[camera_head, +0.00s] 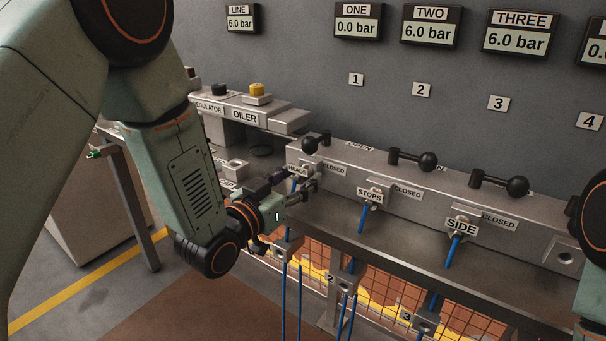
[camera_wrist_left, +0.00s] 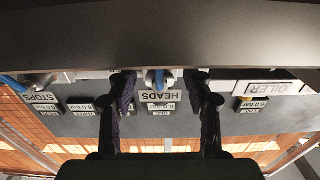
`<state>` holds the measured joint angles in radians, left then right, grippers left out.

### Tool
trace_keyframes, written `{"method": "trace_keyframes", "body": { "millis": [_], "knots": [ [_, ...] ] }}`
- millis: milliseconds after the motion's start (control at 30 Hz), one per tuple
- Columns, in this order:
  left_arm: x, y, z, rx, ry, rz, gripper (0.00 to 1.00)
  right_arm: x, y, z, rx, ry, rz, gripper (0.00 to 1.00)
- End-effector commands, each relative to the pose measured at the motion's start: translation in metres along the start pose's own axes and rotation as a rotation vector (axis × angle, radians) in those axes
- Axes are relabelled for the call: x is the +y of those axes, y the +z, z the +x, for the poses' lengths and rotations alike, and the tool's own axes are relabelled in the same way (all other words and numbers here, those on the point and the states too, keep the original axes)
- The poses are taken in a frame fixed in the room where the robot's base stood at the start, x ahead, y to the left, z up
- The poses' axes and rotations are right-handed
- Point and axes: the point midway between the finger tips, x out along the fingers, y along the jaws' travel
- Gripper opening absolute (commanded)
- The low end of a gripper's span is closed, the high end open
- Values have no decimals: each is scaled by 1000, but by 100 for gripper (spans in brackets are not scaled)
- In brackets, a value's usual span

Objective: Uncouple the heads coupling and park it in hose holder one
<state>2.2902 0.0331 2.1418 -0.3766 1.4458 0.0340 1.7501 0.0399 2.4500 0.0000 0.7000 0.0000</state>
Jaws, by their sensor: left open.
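The heads coupling with its HEADS tag (camera_head: 297,171) sits at the first outlet of the grey manifold, with a blue hose below it. My left gripper (camera_head: 296,183) is open, its fingers pointing at this coupling. In the left wrist view the picture is upside down; the HEADS tag (camera_wrist_left: 160,96) and the coupling (camera_wrist_left: 158,79) show between the two spread fingers, and I see no clear contact. A bracket on the rail below (camera_head: 284,243), partly behind my gripper, may be hose holder one; its number is hidden. My right gripper is out of view.
The STOPS (camera_head: 369,195) and SIDE (camera_head: 461,226) couplings hang to the right, with black valve handles (camera_head: 428,161) above. Holders two (camera_head: 347,281) and three (camera_head: 425,321) are below the bench edge. Display ONE (camera_head: 357,22) reads 0.0 bar. The oiler (camera_head: 246,116) is at left.

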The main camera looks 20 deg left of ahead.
Motion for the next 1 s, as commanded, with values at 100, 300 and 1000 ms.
{"method": "trace_keyframes", "body": {
  "millis": [100, 300, 1000],
  "knots": [
    [0, 0, 0, 0, 0, 0, 51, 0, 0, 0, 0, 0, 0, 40],
    [0, 0, 0, 0, 0, 0, 51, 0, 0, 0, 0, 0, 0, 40],
    [0, 0, 0, 0, 0, 0, 22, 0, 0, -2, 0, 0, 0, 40]
  ]
}}
